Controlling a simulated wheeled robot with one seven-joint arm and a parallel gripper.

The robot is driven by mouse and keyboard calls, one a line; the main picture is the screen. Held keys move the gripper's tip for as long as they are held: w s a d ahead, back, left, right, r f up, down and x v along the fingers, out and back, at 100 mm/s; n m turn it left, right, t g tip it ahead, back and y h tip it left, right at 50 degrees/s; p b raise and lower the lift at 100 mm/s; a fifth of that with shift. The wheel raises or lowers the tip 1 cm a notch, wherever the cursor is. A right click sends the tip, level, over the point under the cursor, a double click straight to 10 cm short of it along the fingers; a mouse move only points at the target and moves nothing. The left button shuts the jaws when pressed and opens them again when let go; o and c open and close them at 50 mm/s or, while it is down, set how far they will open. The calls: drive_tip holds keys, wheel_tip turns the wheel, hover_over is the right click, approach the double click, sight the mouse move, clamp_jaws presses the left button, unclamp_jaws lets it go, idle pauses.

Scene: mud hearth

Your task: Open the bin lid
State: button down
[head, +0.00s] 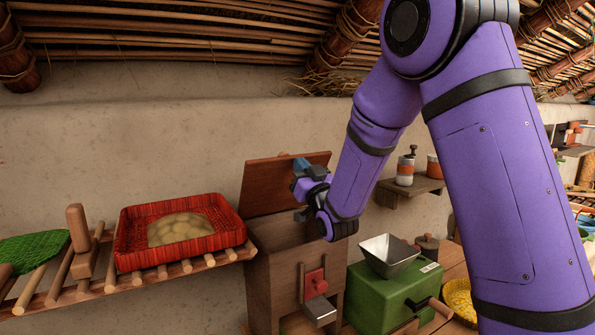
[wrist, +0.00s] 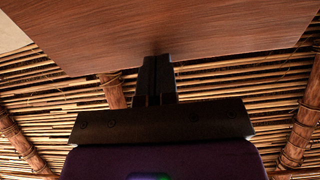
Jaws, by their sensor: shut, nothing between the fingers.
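The wooden bin (head: 273,278) stands against the mud wall in the head view, a brown box with a small red slide and a metal chute on its front. Its lid (head: 258,185) is raised and leans steeply back towards the wall, and the bin's top shows open. My gripper (head: 302,165) is at the lid's front face, near its upper right. In the wrist view the lid's wooden face (wrist: 170,35) fills the top, and the shut, empty fingertips (wrist: 157,62) are at its edge. I cannot tell whether they touch it.
A red woven tray (head: 180,255) of round pale food sits on a slatted rack at left. A green grinder (head: 392,292) with a metal hopper stands right of the bin. A small wall shelf (head: 408,190) holds jars. My arm hides part of the right side.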

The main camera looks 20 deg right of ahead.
drive_tip(key=shift+w+r, duration=0.1)
drive_tip(key=shift+w, duration=0.05)
drive_tip(key=x, duration=0.3)
drive_tip(key=shift+r, duration=0.15)
idle(0.3)
